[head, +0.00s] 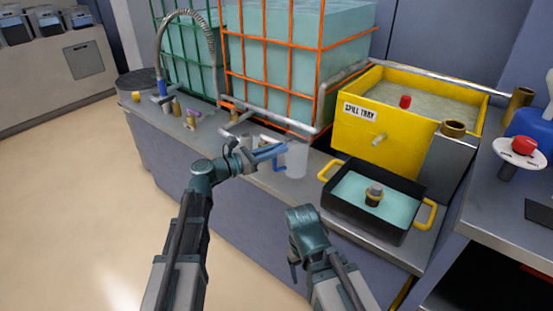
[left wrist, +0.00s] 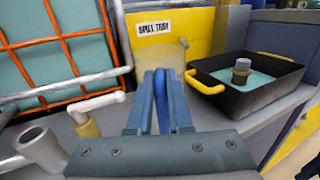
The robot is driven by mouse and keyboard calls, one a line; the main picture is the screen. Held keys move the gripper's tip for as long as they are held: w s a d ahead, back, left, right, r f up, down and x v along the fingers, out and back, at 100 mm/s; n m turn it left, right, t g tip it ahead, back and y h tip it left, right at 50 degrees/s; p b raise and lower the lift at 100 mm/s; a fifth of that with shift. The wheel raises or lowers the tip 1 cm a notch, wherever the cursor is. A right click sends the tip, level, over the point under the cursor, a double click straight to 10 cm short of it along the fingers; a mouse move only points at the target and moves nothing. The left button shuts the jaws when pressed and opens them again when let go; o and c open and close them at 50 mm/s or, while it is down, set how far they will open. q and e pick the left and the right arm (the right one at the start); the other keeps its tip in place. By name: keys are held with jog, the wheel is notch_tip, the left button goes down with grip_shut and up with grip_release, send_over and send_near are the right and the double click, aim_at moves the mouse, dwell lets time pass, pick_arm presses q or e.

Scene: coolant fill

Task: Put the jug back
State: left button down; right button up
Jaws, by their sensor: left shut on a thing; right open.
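The jug (head: 297,160) is pale and see-through with a blue handle, and looks upright at the bench, left of the black pan. My left gripper (head: 279,152) is shut on its blue handle. In the left wrist view the blue handle (left wrist: 161,100) shows between my two fingers, and the clear body is hard to make out beyond them. I cannot tell whether the jug's base touches the bench. My right gripper (head: 293,268) is open and empty, low in front of the bench; its fingertips are mostly hidden.
A black pan (head: 405,235) with yellow handles holds pale green liquid and a capped fitting (head: 374,194). Behind it stands the yellow spill tray (head: 350,135). Caged tanks (head: 290,60) with pipes line the back. Small brass fittings (head: 191,122) lie on the left bench. A red button (head: 523,146) is at right.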

pick_arm(q)
jog(key=shift+f+b, duration=0.75)
jog(key=shift+f, duration=0.45)
pick_arm(e)
jog(key=shift+f, duration=1.2)
pick_arm(q)
jog(key=shift+f, duration=0.2)
jog(key=c, duration=0.8)
grip_release()
jog(key=shift+r, duration=0.1)
jog(key=shift+c, duration=0.2)
pick_arm(e)
jog(key=shift+f, duration=0.1)
pick_arm(q)
jog(key=shift+r, duration=0.1)
jog(key=shift+s+a, duration=0.1)
jog(key=shift+a, duration=0.1)
jog(key=v, duration=1.1)
jog(key=shift+a, duration=0.3)
jog(key=shift+s, duration=0.15)
